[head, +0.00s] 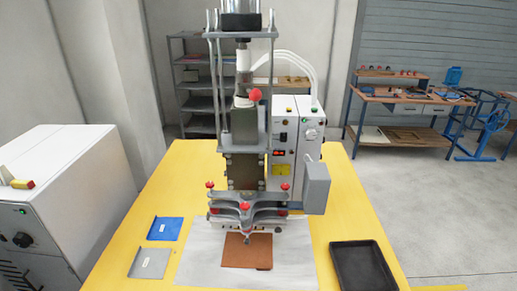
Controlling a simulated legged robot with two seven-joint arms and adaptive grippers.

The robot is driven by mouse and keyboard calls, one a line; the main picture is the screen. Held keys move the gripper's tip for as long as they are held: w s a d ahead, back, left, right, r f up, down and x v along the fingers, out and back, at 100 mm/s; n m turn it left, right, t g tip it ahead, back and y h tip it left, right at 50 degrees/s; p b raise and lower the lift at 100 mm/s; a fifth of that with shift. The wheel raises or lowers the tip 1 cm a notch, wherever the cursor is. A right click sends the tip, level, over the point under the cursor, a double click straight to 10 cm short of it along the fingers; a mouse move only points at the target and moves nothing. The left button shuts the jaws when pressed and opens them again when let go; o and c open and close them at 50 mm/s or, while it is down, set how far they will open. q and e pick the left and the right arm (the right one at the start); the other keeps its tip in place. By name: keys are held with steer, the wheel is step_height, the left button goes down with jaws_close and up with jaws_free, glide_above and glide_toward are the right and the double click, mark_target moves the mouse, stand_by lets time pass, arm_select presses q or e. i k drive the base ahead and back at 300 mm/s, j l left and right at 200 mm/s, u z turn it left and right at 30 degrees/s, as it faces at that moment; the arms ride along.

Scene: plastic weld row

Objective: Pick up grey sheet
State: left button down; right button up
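The grey sheet (150,262) lies flat at the front left of the yellow table, with a small pale label on it. A blue sheet (165,229) lies just behind it, also with a pale label. A brown sheet (246,252) lies on a pale mat (205,265) beneath the front of the welding machine (246,170). Neither of my grippers shows in the head view.
A black tray (362,266) sits at the table's front right. A white cabinet (60,190) stands to the left. Shelves (197,80) and a workbench (405,100) are farther back.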

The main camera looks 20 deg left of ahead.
mark_target(148, 263)
steer(key=u, duration=1.65)
